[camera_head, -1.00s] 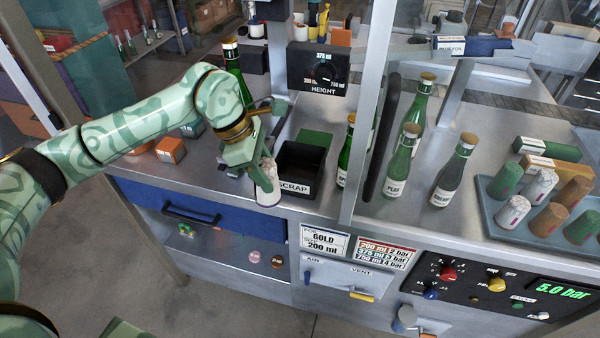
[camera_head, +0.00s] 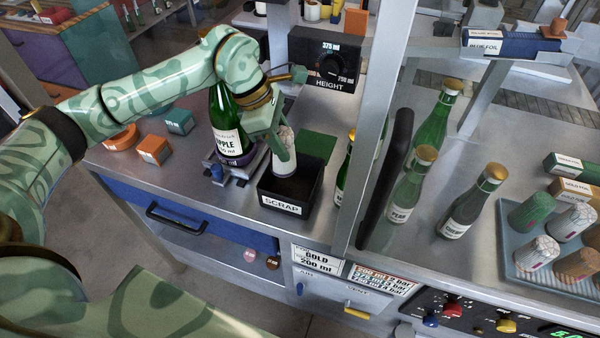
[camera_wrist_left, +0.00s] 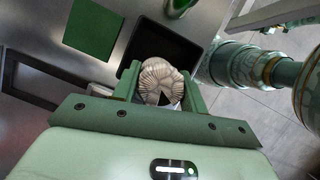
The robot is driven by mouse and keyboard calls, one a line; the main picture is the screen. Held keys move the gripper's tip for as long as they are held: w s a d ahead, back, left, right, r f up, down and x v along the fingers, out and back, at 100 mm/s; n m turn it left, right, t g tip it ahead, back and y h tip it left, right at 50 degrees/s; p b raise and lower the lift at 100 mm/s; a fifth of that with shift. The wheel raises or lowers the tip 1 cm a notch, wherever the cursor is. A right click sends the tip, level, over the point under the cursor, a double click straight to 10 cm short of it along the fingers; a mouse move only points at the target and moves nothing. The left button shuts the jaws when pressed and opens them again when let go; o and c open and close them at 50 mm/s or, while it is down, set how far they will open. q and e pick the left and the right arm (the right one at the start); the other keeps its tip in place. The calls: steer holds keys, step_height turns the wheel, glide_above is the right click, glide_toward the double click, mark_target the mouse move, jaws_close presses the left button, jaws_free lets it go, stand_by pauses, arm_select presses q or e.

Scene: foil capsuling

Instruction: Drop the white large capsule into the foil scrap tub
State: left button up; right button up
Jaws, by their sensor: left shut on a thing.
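My left gripper (camera_head: 272,137) is shut on a white marbled capsule (camera_head: 284,152) and holds it upright, slightly tilted. In the left wrist view the capsule's pleated, rounded end (camera_wrist_left: 161,80) shows between the two green fingers. The foil scrap tub (camera_head: 300,202), a black open box labelled SCRAP, stands on the steel bench. The capsule's lower end overlaps the tub's opening in the head view; I cannot tell exactly how far in it is. The tub (camera_wrist_left: 190,47) lies just beyond the capsule in the wrist view, with something pale at its edge. My right gripper is not in view.
A green APPLE bottle (camera_head: 228,140) stands in a holder left of the tub. A green pad (camera_head: 316,145) lies behind the tub. The HEIGHT box (camera_head: 328,62) hangs above. A metal post (camera_head: 372,120) and green bottles (camera_head: 408,190) stand to the right.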

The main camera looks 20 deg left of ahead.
arm_select(q)
step_height(320, 180, down, 6)
steer(key=b, duration=0.4)
steer(key=shift+b, duration=0.35)
steer(key=shift+r, duration=0.1)
steer(key=o, duration=0.7)
steer(key=shift+o, duration=0.2)
steer(key=p+v, duration=0.1)
steer(key=v, duration=1.5)
steer(key=shift+p, duration=0.35)
steer(key=shift+s+a, duration=0.1)
steer(key=shift+s, duration=0.05)
